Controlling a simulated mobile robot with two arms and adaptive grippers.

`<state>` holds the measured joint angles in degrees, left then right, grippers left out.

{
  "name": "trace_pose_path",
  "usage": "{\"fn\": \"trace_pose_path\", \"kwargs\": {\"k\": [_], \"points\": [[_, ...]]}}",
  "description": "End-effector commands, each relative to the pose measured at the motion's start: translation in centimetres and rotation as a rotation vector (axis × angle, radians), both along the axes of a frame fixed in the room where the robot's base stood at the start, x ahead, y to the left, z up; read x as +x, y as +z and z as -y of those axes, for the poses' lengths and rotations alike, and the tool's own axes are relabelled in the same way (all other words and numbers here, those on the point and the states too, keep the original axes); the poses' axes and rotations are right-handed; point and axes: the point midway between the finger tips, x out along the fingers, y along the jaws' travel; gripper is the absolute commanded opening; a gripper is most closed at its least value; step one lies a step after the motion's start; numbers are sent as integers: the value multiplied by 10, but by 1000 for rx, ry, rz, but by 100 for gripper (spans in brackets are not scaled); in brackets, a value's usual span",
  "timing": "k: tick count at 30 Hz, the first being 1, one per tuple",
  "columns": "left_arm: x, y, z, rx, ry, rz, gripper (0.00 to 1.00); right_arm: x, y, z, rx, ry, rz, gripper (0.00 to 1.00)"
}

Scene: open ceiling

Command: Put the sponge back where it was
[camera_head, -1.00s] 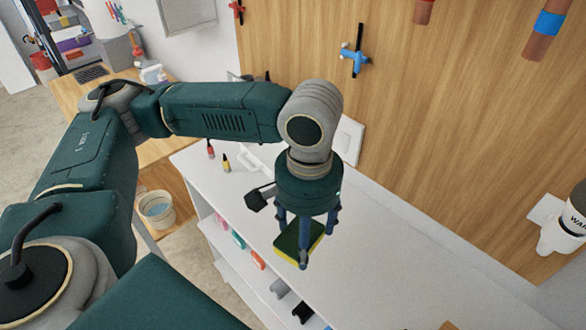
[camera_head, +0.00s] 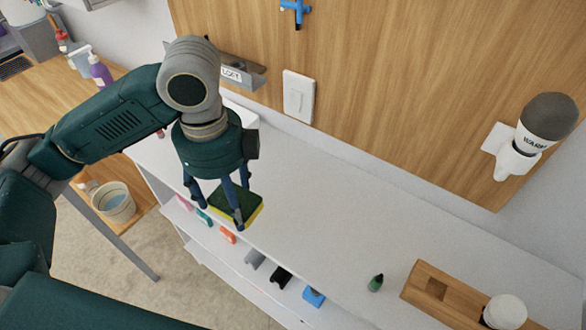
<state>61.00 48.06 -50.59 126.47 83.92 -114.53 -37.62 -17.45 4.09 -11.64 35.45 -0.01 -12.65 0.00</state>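The green and yellow sponge (camera_head: 250,204) is at the front left of the white shelf top. My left gripper (camera_head: 232,212) points down from above. Its blue fingers are closed around the sponge, with one finger in front of it. I cannot tell whether the sponge touches the shelf or hangs a little above it. My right gripper is not in view.
A wooden panel rises behind. A bucket (camera_head: 115,203) sits at the left. The middle of the shelf is clear.

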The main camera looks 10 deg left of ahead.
Motion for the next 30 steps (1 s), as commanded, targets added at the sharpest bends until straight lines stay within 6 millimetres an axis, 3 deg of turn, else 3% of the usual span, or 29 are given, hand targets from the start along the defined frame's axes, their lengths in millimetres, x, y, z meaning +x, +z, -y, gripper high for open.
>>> {"fn": "trace_pose_path", "kwargs": {"k": [4, 7, 21, 29, 30], "points": [[5, 0, 1, -1, -68, -1, 48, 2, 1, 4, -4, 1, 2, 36], [20, 2, 8, -2, -77, -3, 48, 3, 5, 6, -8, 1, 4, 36], [134, 3, 55, 1, -72, -3, 48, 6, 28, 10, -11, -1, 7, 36], [183, 2, 75, 1, -73, -2, 48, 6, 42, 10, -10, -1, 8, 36], [182, -6, 73, 3, -72, -6, 48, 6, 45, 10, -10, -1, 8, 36]]}}
